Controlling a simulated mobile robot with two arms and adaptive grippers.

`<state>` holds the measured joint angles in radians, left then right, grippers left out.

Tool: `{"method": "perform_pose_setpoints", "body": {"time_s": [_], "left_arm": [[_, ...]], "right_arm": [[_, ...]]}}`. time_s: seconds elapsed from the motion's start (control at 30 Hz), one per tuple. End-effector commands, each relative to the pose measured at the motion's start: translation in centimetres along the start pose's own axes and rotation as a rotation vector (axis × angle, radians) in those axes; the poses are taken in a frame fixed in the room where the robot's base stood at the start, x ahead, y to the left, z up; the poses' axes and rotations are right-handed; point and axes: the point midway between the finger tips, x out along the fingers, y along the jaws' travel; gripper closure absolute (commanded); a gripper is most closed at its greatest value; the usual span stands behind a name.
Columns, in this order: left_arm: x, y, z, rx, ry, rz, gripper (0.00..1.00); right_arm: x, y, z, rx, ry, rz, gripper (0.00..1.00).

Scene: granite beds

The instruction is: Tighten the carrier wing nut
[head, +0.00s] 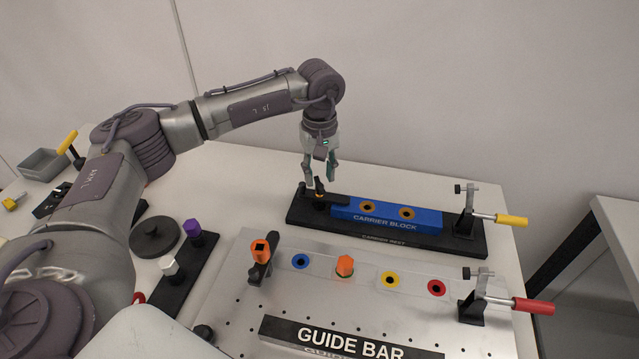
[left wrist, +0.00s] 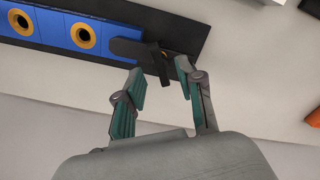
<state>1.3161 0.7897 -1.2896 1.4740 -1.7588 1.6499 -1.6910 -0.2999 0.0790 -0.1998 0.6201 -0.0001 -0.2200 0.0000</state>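The blue carrier block (head: 385,215) lies on the black carrier rest (head: 380,239). Its blue end with gold-ringed holes also shows in the left wrist view (left wrist: 61,30). A dark strap (head: 338,200) reaches over the block's left end. The black carrier wing nut (head: 320,186) stands upright on this strap; in the left wrist view the wing nut (left wrist: 156,60) appears just beyond and between my fingertips. My left gripper (head: 320,180) points down above it. Its fingers are apart (left wrist: 160,76) and nothing is visibly clamped. My right gripper is not in view.
A yellow-handled clamp (head: 510,220) stands at the rest's right end. In front lies a metal plate (head: 228,297) with coloured holes, an orange hex piece (head: 345,266), an orange-topped clamp (head: 260,252) and a red-handled clamp (head: 530,306). Black holders and a grey bin (head: 44,163) are left.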

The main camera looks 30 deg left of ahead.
Motion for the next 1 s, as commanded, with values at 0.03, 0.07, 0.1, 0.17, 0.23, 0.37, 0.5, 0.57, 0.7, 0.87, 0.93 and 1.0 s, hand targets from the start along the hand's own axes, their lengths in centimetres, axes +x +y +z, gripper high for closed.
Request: {"method": "perform_pose_setpoints", "body": {"time_s": [0.03,0.07,0.1,0.17,0.23,0.37,0.5,0.57,0.7,0.87,0.93,1.0], "left_arm": [[0.0,0.0,0.0,0.0,0.0,-0.001,0.62],[0.0,0.0,0.0,0.0,0.0,0.0,0.62],[0.1,0.0,0.0,0.0,0.0,0.0,0.62],[0.1,0.0,0.0,0.0,0.0,0.0,0.62],[0.1,0.0,0.0,-0.042,-0.001,0.0,0.62],[0.1,0.0,0.0,-0.155,-0.001,0.0,0.62],[0.1,0.0,0.0,-0.151,-0.001,0.0,0.62],[0.1,0.0,0.0,-0.151,-0.001,0.0,0.62],[0.7,0.0,0.0,-0.15,-0.001,0.0,0.62],[1.7,0.0,0.0,-0.15,-0.001,-0.001,0.62],[2.1,0.0,0.0,-0.15,-0.001,-0.001,0.62],[2.4,0.0,0.0,-0.15,-0.001,-0.001,0.62]], "right_arm": [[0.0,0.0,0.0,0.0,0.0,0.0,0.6],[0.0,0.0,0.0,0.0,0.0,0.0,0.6],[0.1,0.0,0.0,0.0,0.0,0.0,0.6],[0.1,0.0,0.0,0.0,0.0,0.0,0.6],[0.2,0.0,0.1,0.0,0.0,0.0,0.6],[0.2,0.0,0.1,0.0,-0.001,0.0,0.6],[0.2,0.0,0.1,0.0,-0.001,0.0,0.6],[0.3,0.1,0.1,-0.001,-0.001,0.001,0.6],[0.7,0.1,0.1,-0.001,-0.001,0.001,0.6],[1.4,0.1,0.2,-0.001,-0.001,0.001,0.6],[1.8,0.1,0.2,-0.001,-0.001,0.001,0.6],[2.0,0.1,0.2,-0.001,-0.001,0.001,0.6]]}}
